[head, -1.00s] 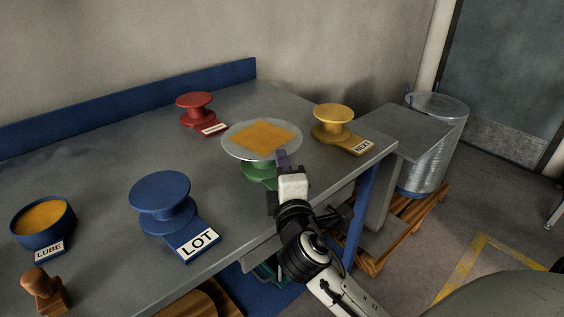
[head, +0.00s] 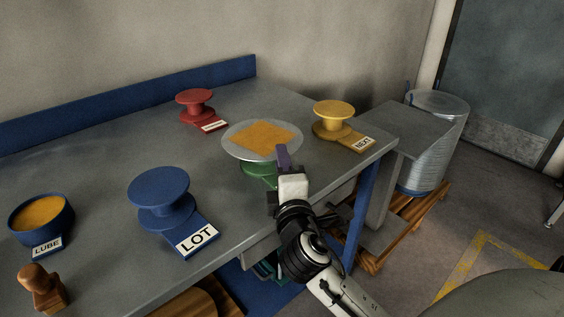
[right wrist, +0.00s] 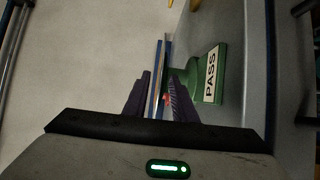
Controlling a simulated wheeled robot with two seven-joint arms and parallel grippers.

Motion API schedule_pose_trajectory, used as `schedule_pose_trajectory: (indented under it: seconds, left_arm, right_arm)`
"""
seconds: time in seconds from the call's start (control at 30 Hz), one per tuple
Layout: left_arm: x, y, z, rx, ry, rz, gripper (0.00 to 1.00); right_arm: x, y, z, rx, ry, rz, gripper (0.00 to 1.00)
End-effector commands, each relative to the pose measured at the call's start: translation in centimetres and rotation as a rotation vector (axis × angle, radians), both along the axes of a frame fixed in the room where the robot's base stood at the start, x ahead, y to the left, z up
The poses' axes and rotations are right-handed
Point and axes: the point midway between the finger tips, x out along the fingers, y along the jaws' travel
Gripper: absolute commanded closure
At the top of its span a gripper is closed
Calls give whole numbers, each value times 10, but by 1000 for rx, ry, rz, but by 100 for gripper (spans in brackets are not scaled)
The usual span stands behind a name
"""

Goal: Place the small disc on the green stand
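The disc (head: 235,143), thin and pale grey with an orange square on top, lies level on the green stand (head: 258,169), which shows below its front edge. In the right wrist view the green stand (right wrist: 209,75) bears a PASS label, and the disc appears nearly edge-on beside it. My right gripper (head: 282,160) is at the disc's front right edge. In the right wrist view its purple fingers stand apart on either side of the disc's rim, with gaps showing, so it looks open. My left gripper is out of view.
A blue stand (head: 160,187) labelled LOT, a red stand (head: 195,104) and a yellow stand (head: 333,116) surround the green one. A blue pot (head: 42,232) labelled LUBE and a wooden stamp (head: 42,289) are at left. The grey table (head: 105,150) is clear between them.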

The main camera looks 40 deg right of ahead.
Motion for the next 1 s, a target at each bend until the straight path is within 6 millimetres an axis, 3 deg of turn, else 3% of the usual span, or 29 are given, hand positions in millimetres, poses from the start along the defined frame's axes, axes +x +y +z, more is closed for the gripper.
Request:
schedule_pose_trajectory:
  seconds: [0.27,0.7,1.0]
  left_arm:
    - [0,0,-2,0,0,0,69]
    - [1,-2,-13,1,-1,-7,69]
    - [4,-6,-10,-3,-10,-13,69]
  right_arm:
    - [-6,3,-2,1,4,0,75]
    - [-74,41,-4,4,3,0,75]
    - [-91,50,-1,0,1,-1,75]
